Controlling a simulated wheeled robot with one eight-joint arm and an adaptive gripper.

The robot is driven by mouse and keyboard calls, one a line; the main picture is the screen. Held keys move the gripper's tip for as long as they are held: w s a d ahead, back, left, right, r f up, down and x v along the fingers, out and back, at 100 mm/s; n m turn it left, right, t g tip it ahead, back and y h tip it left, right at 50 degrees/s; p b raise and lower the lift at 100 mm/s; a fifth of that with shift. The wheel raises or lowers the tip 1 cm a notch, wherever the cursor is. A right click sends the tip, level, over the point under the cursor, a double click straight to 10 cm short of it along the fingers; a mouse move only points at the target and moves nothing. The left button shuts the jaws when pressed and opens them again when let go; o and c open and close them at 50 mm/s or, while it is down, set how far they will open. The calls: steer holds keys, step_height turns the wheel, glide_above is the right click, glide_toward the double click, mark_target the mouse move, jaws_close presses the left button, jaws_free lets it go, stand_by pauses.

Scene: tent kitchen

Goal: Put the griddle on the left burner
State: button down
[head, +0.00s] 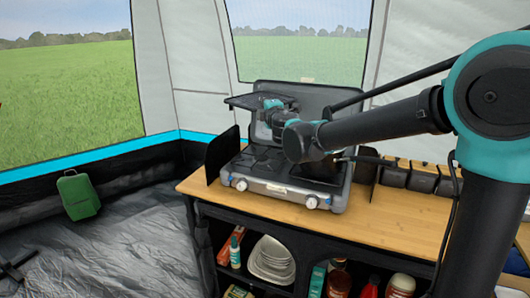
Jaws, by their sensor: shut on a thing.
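The camp stove (275,189) is a grey case with an open lid and white knobs on its front. It stands on the wooden counter. Its left burner area (257,161) is dark and looks bare; my arm partly hides the right side. A dark, flat plate, which looks like the griddle (245,101), is raised above the back left of the stove, in front of the lid. My gripper (269,104) is shut on the griddle near its right part. The griddle appears apart from the burners. The exact finger contact is too small to see.
A dark upright panel (223,153) stands at the stove's left, close to the burner side. Dark containers (423,177) line the counter's back right. The wooden counter (395,218) is clear in front of them. Shelves below hold bowls (270,262) and bottles.

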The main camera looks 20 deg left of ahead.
mark_target(264, 161)
step_height(264, 161, down, 19)
steer(key=shift+f, duration=0.15)
stand_by(0.5)
steer(key=c, duration=2)
jaws_free()
steer(key=shift+f, duration=0.15)
steer(key=shift+c, duration=0.2)
steer(key=o, duration=0.4)
steer(key=v, duration=1.2)
steer(key=shift+s, duration=0.1)
